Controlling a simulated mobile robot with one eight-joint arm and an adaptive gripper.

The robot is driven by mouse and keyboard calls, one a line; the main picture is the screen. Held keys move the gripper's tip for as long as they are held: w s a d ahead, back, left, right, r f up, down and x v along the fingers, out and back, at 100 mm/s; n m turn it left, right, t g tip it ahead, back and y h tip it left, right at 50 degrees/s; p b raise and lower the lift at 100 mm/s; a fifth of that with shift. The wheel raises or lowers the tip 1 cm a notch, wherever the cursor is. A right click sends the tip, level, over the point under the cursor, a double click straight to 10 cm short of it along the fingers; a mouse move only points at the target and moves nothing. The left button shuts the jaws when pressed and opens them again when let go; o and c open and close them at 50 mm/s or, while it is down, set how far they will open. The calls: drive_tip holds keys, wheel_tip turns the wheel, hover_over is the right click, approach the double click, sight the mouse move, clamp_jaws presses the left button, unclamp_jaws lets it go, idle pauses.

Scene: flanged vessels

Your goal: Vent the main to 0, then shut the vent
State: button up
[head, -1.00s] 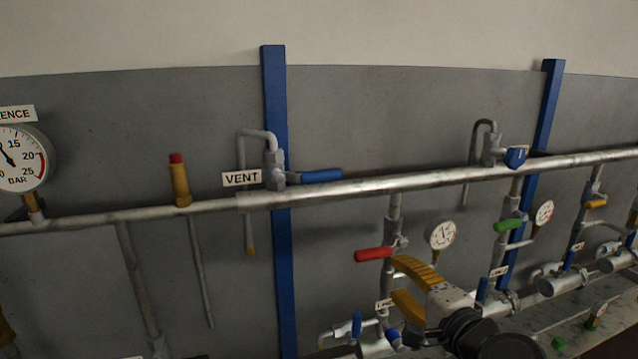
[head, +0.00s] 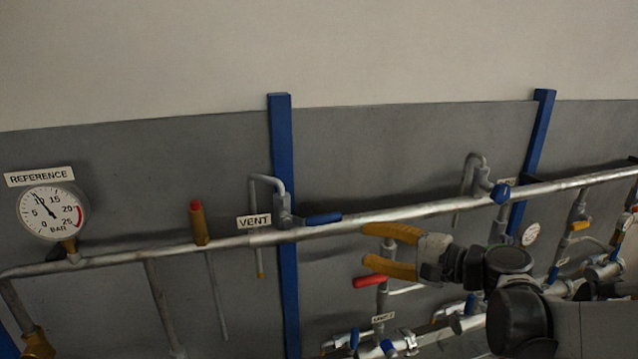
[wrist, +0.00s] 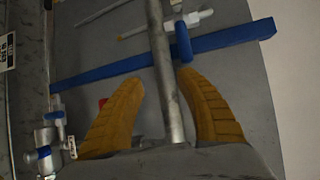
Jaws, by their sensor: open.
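The main (head: 400,213) is a long silver pipe along the wall. The vent valve (head: 284,213), beside the VENT sign (head: 254,221), has a blue handle (head: 323,218) pointing right, roughly along the main. The handle also shows in the wrist view (wrist: 181,42), beyond my fingertips. The reference gauge (head: 52,212) at the left has its needle up-left, between 5 and 15 bar. My gripper (head: 367,246), with yellow fingers, is open and empty, right of the vent handle and apart from it. In the wrist view (wrist: 160,82) the main shows between the fingers.
A red handle (head: 369,281) is just below my gripper. A second blue-handled valve (head: 500,194) stands on the main at the right. A blue post (head: 283,150) is behind the vent. A red-capped brass fitting (head: 198,222) is left of it. The wall above is clear.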

sight(332, 220)
wheel_tip(332, 220, up, 5)
drive_tip(key=n+g+y+p, duration=0.2)
drive_tip(key=p, duration=0.1)
drive_tip(key=x, duration=1)
drive_tip(key=shift+s+a+p, duration=0.15)
drive_tip(key=shift+a+p, duration=0.25)
drive_tip(key=shift+c, duration=0.5)
drive_tip(key=shift+d, duration=0.1)
clamp_jaws()
